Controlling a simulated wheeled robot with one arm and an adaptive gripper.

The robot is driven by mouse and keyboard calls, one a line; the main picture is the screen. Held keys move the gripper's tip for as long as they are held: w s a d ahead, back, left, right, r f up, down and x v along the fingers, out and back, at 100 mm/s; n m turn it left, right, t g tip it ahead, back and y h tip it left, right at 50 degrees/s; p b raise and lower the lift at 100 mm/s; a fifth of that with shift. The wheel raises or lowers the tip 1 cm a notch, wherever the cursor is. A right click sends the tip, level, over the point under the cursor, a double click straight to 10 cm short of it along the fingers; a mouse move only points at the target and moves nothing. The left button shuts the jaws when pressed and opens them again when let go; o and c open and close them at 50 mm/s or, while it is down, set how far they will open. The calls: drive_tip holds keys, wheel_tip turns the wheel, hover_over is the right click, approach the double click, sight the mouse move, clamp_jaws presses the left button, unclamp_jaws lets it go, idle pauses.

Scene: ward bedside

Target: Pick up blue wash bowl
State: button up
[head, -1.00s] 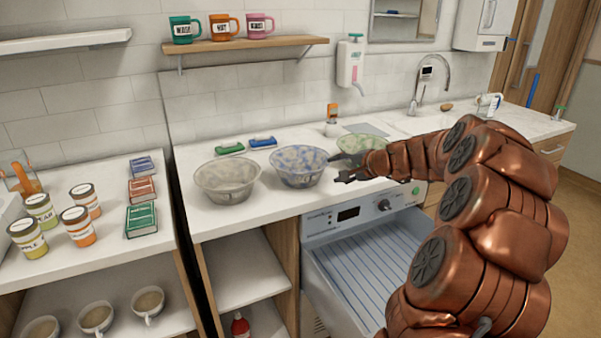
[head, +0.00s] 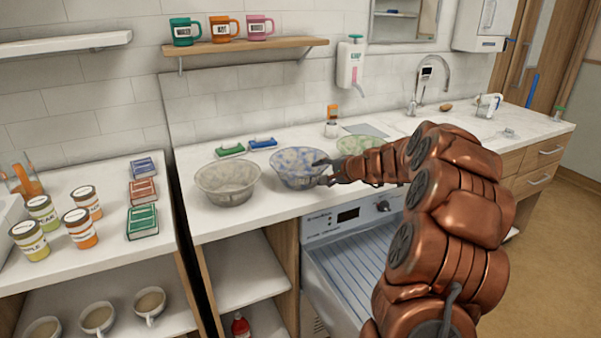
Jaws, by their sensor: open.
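The blue wash bowl (head: 293,166) is a blue and white mottled bowl on the white counter, in the middle of a row of bowls. My gripper (head: 322,171) is open at the bowl's right side, with its fingers pointing left. The dark fingertips overlap the bowl's right rim and wall in the picture. I cannot tell whether they touch it or straddle the wall. My copper arm comes in from the right.
A grey bowl (head: 228,183) stands close on the left, and a green bowl (head: 357,144) is behind my forearm on the right. Green and blue brushes (head: 262,143) lie behind.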

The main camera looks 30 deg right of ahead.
clamp_jaws()
drive_tip(key=shift+r, duration=0.1)
idle(0.5)
